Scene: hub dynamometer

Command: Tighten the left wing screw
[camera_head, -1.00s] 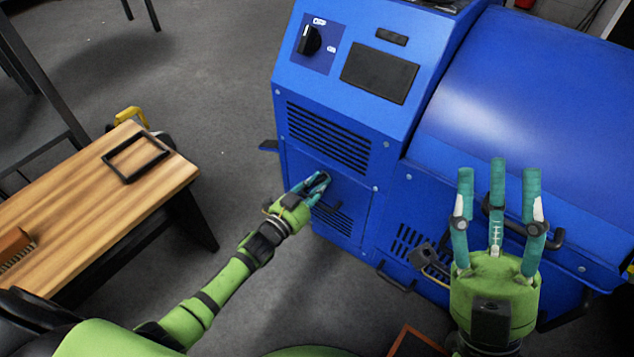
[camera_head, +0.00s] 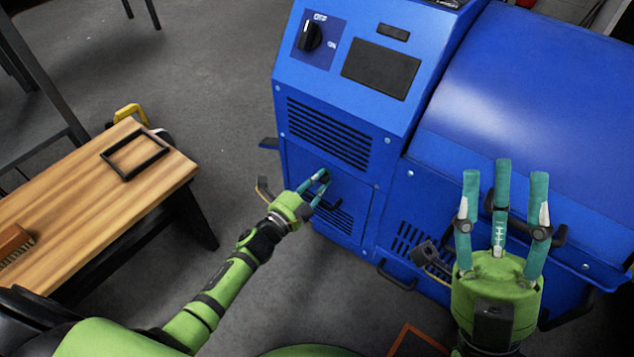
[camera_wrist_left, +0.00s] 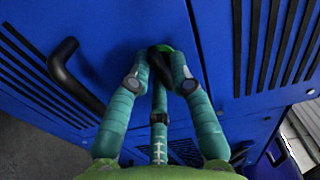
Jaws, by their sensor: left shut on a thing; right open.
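The wing screw (camera_wrist_left: 158,50) is a small dark part on the front panel of the blue dynamometer (camera_head: 340,110). My left gripper (camera_head: 319,183) is at this panel, below the upper vent slots, with its fingers closed around the screw. In the left wrist view the teal fingertips (camera_wrist_left: 160,62) meet on the dark screw and hide most of it. My right gripper (camera_head: 503,185) is open and empty, its fingers pointing up in front of the machine's right part.
A black handle (camera_wrist_left: 75,75) sticks out beside the screw in the left wrist view. A rotary switch (camera_head: 309,36) is at the machine's upper left. A wooden bench (camera_head: 90,215) with a black frame (camera_head: 135,156) stands at the left. Grey floor lies between.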

